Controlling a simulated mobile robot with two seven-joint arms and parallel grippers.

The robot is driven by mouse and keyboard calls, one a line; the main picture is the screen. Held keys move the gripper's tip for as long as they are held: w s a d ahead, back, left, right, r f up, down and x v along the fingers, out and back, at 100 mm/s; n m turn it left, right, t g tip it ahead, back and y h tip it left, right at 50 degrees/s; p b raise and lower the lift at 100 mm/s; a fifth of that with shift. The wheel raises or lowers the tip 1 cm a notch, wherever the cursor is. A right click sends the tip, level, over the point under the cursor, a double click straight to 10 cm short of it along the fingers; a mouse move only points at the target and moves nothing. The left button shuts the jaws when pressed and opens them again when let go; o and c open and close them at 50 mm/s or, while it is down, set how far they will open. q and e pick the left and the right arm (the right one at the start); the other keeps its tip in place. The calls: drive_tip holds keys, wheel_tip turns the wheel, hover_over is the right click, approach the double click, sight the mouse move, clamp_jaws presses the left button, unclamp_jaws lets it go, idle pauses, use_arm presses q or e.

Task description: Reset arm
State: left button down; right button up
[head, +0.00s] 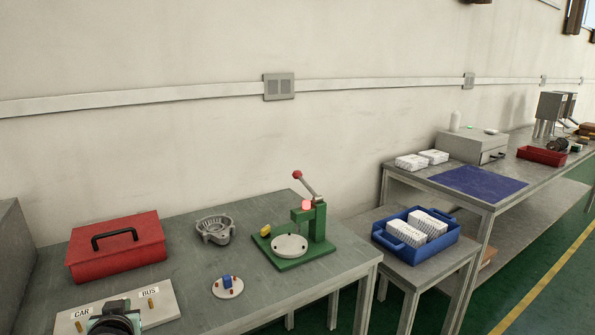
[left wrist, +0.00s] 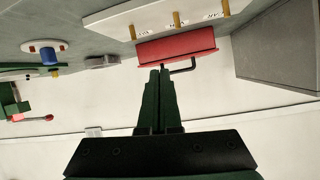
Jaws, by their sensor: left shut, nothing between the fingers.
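My left gripper (left wrist: 160,72) shows in the left wrist view with its two dark green fingers together and nothing between them. In the head view, a dark part of my left arm (head: 115,323) shows at the bottom left edge, in front of the white peg board. The left wrist picture is upside down; there the fingertips overlap the red toolbox (left wrist: 176,50) without visible contact. A green press (head: 317,225) with a red-knobbed lever (head: 305,182) stands on the near bench, well right of my left gripper. My right gripper is in neither view.
The near bench holds the red toolbox (head: 117,246), a white peg board (head: 160,302), a grey housing (head: 214,229) and a round plate with a blue part (head: 228,287). A blue crate (head: 415,249) with white boxes stands farther right. The bench front middle is clear.

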use_arm(q)
drive_tip(key=s+d+f+m+g+h, duration=0.25)
drive_tip(key=s+d+f, duration=0.3)
drive_tip(key=s, duration=0.45)
drive_tip(key=s+d+f+m+g+h, duration=0.15)
drive_tip(key=s+d+f+g, duration=0.35)
drive_tip(key=s, duration=0.6)
drive_tip(key=s+d+f+m+g+h, duration=0.15)
drive_tip(key=s+d+f, duration=0.25)
drive_tip(key=s+f, duration=0.45)
drive_tip(key=w+d+f+t+h+p, duration=0.1)
drive_tip(key=w+d+f+t+h, duration=0.1)
drive_tip(key=f+t, duration=0.4)
drive_tip(key=shift+w+d+f+h, duration=0.35)
drive_tip(key=shift+d+f+h, duration=0.1)
drive_tip(key=shift+d+f, duration=0.5)
drive_tip(key=shift+t, duration=0.3)
drive_tip(key=shift+a, duration=0.15)
